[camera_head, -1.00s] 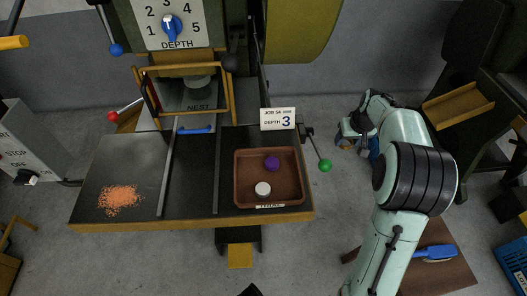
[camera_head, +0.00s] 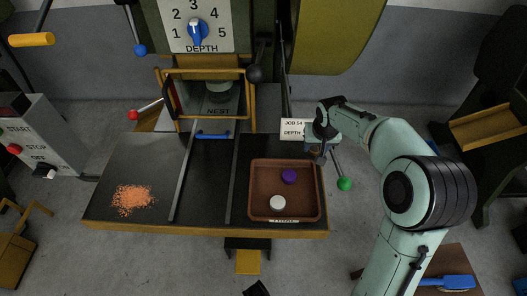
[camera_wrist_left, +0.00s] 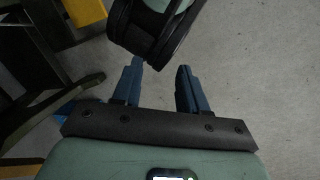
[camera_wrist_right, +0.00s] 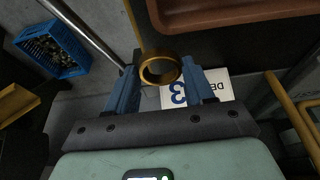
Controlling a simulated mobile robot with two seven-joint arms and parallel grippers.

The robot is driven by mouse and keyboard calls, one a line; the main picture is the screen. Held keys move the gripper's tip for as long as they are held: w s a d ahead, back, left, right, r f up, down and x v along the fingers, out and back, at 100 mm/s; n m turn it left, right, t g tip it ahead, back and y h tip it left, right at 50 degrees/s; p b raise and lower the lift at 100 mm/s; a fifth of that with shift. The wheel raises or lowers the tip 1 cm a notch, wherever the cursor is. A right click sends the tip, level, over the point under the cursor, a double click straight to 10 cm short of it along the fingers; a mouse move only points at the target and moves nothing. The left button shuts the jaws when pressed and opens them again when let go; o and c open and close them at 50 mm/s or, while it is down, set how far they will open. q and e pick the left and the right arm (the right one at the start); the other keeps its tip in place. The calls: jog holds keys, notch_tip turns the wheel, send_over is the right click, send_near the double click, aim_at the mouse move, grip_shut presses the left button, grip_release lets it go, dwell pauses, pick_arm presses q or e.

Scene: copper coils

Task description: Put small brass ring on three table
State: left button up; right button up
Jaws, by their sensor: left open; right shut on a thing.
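My right gripper (camera_head: 318,148) is shut on a small brass ring (camera_wrist_right: 160,80), which sits between its fingertips in the right wrist view. In the head view the gripper is over the right back edge of the dark work table (camera_head: 207,180), beside a white sign (camera_head: 293,130). The sign reads JOB 54 and DEPTH, and the gripper hides its right part. Its 3 shows in the right wrist view (camera_wrist_right: 180,97). My left gripper (camera_wrist_left: 160,68) is open and empty over the grey floor.
A brown tray (camera_head: 252,190) on the table's right holds a purple piece (camera_head: 289,176) and a white piece (camera_head: 277,203). Orange shavings (camera_head: 131,199) lie at the left. A green-knobbed lever (camera_head: 344,184) is beside my right gripper. The table's middle is clear between metal rails.

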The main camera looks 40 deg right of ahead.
send_over(263, 156)
jog(key=s, duration=0.2)
jog(key=shift+d+b, duration=0.4)
jog(key=shift+d, duration=0.05)
jog(key=shift+w+a, duration=0.55)
jog(key=shift+a, duration=0.1)
notch_tip(263, 156, down, 4)
jog(key=b, duration=0.3)
jog(key=shift+w+a+r, duration=0.1)
jog(key=shift+r, duration=0.05)
pick_arm(q)
jog(key=w+a+f+t+y, duration=0.1)
jog(key=w+a+f, duration=0.2)
jog(key=w+f, duration=0.1)
jog(key=shift+w+f+t, duration=0.3)
jog(key=shift+w, duration=0.25)
pick_arm(e)
jog(key=shift+r, duration=0.1)
pick_arm(q)
jog(key=shift+s, duration=0.1)
pick_arm(e)
jog(key=o, duration=1.2)
pick_arm(q)
jog(key=shift+s+f, duration=0.1)
